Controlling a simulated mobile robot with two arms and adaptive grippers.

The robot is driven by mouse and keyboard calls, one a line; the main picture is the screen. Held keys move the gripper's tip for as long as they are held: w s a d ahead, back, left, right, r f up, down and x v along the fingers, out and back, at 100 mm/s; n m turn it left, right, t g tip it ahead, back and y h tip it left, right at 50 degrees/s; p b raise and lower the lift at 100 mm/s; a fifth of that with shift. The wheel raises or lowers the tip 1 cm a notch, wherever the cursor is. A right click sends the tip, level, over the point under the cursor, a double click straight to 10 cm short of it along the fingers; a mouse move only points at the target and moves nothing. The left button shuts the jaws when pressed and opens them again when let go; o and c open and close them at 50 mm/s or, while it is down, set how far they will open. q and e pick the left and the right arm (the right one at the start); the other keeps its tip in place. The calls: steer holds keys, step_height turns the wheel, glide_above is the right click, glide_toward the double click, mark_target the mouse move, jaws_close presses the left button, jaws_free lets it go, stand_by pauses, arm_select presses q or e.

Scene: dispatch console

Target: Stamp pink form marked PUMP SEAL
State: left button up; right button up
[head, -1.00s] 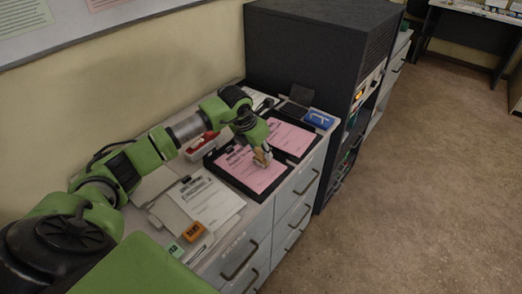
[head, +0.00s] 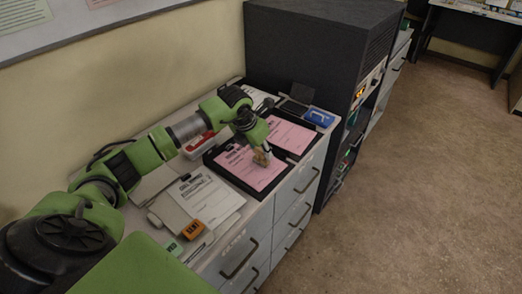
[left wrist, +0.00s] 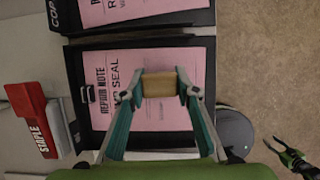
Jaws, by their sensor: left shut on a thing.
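My left gripper (head: 260,149) is shut on a wooden stamp block (head: 261,159), which also shows between its fingertips in the left wrist view (left wrist: 159,84). The stamp is over the right part of a pink form (head: 246,174) in the nearer black tray (head: 221,174). In the left wrist view this form (left wrist: 150,62) reads "REPAIR NOTE" and "SEAL"; the fingers and stamp hide part of its print. I cannot tell whether the stamp touches the paper. A green and black gripper, likely my right one (left wrist: 292,157), shows small at the lower right of that view.
A second pink form (head: 290,136) lies in the farther black tray. White papers (head: 205,197) and an orange item (head: 192,229) lie nearer on the cabinet. A blue pad (head: 318,117) and a tall dark cabinet (head: 308,50) stand beyond.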

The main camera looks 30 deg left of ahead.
stand_by(0.4)
arm_select(q)
steer(key=shift+r+p, duration=1.95)
steer(key=shift+r, duration=1.55)
